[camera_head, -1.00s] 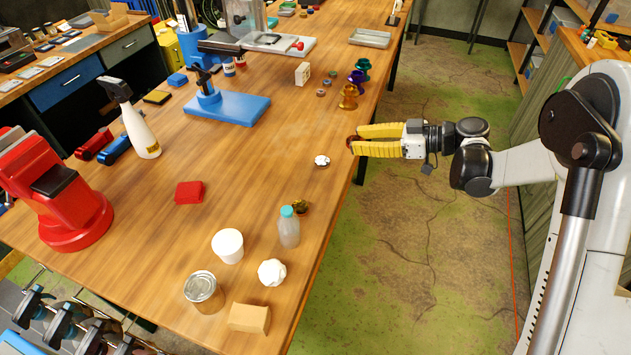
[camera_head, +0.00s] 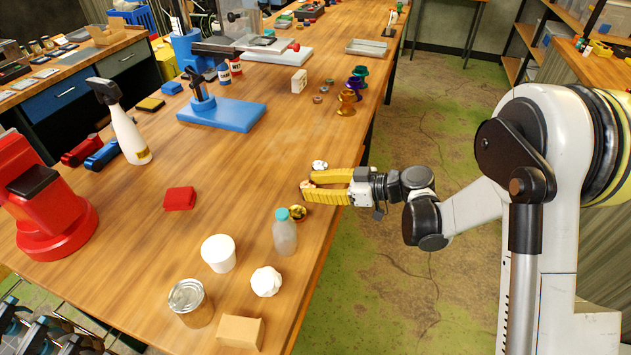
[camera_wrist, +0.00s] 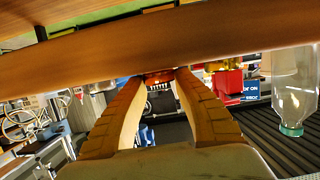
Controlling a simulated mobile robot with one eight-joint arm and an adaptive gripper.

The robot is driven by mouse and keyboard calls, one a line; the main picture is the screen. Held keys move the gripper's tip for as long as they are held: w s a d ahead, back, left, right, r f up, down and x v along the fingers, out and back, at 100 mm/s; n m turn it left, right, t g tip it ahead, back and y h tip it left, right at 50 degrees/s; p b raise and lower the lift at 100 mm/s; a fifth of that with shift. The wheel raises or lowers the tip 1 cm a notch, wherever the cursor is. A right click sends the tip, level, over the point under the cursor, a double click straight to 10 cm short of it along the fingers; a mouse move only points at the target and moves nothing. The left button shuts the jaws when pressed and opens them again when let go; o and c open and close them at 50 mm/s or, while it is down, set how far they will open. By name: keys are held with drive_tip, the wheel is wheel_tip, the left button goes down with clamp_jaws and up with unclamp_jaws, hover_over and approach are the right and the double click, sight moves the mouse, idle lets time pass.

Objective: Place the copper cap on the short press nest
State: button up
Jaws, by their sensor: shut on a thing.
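My gripper (camera_head: 306,190) has yellow fingers and is shut on a small copper-coloured piece (camera_head: 307,184), apparently the copper cap. The piece also shows between the fingertips in the wrist view (camera_wrist: 160,76), partly hidden by them. It is over the table's right part, between a white piece (camera_head: 319,165) and a gold cup-like part (camera_head: 297,213). A blue press stand (camera_head: 222,113) with a flat base is at the upper left, and a red press-like machine (camera_head: 48,205) is at the left. I cannot tell which part is the short press nest.
A clear bottle with a teal cap (camera_head: 285,238) stands just below my gripper. A white tub (camera_head: 218,253), a white faceted lump (camera_head: 266,281), a can (camera_head: 190,303) and a tan block (camera_head: 241,331) are nearer. Coloured spools (camera_head: 347,103) line the right edge. The table's middle is largely clear.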

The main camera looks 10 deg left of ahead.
drive_tip(key=shift+f, duration=0.15)
drive_tip(key=o, duration=1.2)
drive_tip(key=shift+c, duration=0.2)
drive_tip(key=w+p+v, duration=0.1)
drive_tip(key=p+v, duration=0.3)
drive_tip(key=v, duration=0.6)
drive_tip(key=s+d+r+m+t+h, duration=0.2)
drive_tip(key=s+d+r+m+h, duration=0.3)
drive_tip(key=d, duration=0.3)
drive_tip(key=s+d+r+m+t+h, duration=0.2)
drive_tip(key=s+d+r+m+h, duration=0.3)
drive_tip(key=s+d+r+m, duration=0.1)
drive_tip(key=shift+s+d+m, duration=0.7)
drive_tip(key=shift+d+m, duration=0.1)
drive_tip(key=shift+d, duration=0.3)
drive_tip(key=shift+o, duration=1.1)
drive_tip(key=s+d+m+t+h, duration=0.2)
drive_tip(key=s+d+m+h, duration=0.2)
drive_tip(key=s+d, duration=0.4)
drive_tip(key=shift+d+r+m+h, duration=0.3)
drive_tip(key=shift+d, duration=0.1)
